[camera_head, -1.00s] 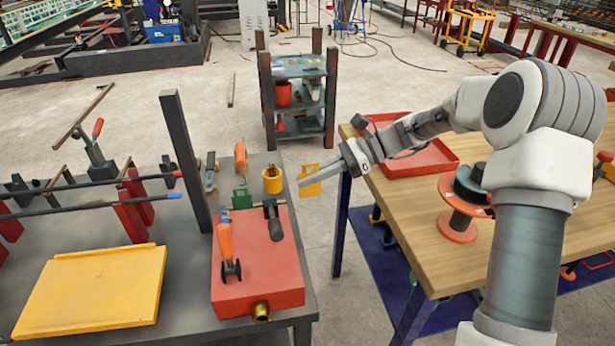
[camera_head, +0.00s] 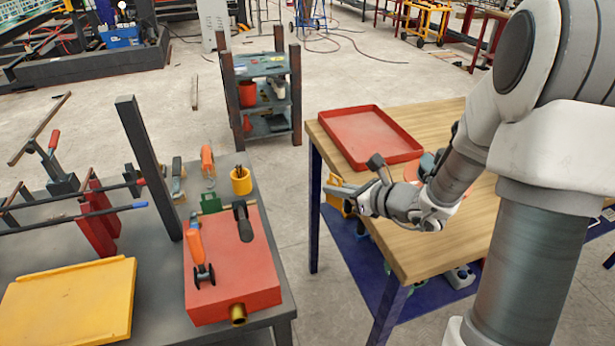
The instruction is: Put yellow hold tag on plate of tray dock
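A yellow hold tag (camera_head: 347,207) shows partly at my gripper (camera_head: 332,190), beside the left edge of the wooden table. The gripper fingers appear shut on the tag; much of the tag is hidden by the gripper and wrist. A red tray (camera_head: 412,155) with a raised rim lies empty on the wooden table, beyond and to the right of the gripper. I cannot pick out a separate dock plate; part of the tabletop is hidden behind my arm.
The wooden table (camera_head: 440,245) has bare surface in front of the tray. A reddish spool-like object is mostly hidden behind my arm. At left, a grey bench holds a red box (camera_head: 235,275), a yellow plate (camera_head: 70,305) and a yellow cup (camera_head: 241,181). A shelf cart (camera_head: 266,125) stands behind the gap.

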